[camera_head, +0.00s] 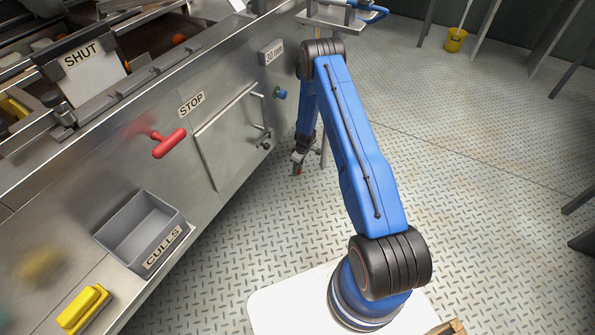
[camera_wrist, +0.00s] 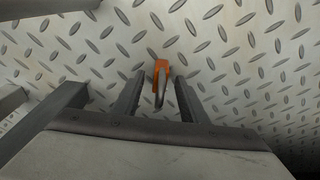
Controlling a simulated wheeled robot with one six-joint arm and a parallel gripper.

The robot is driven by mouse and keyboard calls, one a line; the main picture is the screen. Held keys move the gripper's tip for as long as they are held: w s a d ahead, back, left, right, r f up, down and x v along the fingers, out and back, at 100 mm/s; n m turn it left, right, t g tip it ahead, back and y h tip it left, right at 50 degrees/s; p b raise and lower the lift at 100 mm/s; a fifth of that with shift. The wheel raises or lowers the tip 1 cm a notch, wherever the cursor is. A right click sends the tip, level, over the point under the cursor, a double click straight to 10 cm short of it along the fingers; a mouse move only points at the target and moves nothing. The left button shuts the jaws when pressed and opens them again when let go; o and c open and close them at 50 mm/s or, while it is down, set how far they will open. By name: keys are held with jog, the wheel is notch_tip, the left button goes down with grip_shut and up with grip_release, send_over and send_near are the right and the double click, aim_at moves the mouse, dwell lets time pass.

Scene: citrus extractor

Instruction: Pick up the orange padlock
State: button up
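The orange padlock (camera_wrist: 162,69) shows in the wrist view, with an orange body and a grey shackle pointing toward my gripper. It appears against the diamond-plate floor, between and slightly beyond my two fingertips. My gripper (camera_wrist: 159,88) is open, with a visible gap on each side of the padlock. I cannot tell exactly how far the padlock is from the fingers. In the head view my gripper (camera_head: 299,157) hangs low beside the machine's steel front; a small orange-brown spot shows at its tip, too small to make out clearly.
The steel machine (camera_head: 225,165) stands left of my arm, with a red T-handle (camera_head: 170,146) and a blue-green knob (camera_head: 279,93) sticking out. A grey CULLS bin (camera_head: 140,232) and a yellow object (camera_head: 83,307) are nearer. A yellow bucket (camera_head: 455,40) stands far right.

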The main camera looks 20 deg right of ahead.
notch_tip(320, 180, down, 2)
jog(key=shift+w+a, duration=0.1)
jog(key=shift+c, duration=0.6)
grip_shut()
jog(key=shift+r, duration=0.15)
notch_tip(320, 180, up, 10)
jog(key=shift+f, duration=0.1)
